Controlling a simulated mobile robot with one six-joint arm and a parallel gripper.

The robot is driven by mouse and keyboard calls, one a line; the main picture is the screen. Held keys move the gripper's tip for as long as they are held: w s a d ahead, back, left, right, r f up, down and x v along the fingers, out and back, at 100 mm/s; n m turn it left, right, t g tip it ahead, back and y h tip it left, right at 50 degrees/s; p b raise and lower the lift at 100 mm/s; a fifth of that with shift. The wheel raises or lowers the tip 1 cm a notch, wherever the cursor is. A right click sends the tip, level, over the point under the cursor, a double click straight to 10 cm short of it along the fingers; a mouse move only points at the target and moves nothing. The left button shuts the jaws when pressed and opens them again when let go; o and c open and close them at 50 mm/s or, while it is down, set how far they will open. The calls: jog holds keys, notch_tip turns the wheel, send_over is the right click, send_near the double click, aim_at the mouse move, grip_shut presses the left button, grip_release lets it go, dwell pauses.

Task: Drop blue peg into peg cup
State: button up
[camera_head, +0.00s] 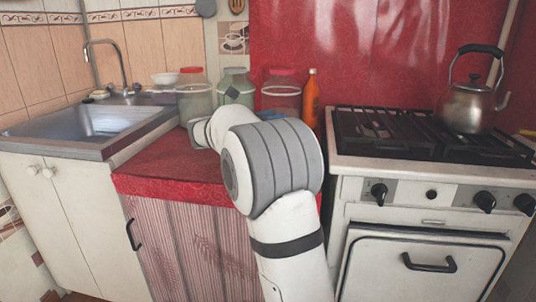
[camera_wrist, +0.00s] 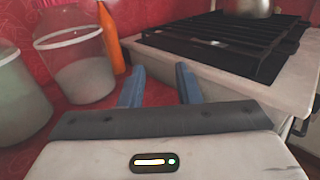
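My gripper (camera_wrist: 159,77) shows in the wrist view with its two blue fingers apart and nothing visible between them. It is over the red counter, near the stove's left side. I cannot make out a blue peg or a peg cup in either view.
Jars with white contents (camera_head: 281,92) (camera_wrist: 76,60) and an orange bottle (camera_head: 311,98) stand at the back of the red counter (camera_head: 160,170). The stove (camera_head: 345,150) with a kettle (camera_head: 468,108) is right; a sink (camera_head: 90,125) is left.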

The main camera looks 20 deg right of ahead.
jog(key=shift+o, duration=0.7)
jog(key=shift+a, duration=0.1)
jog(key=shift+a, duration=0.35)
jog(key=p+v, duration=0.2)
jog(key=v, duration=0.5)
jog(key=shift+p, duration=0.3)
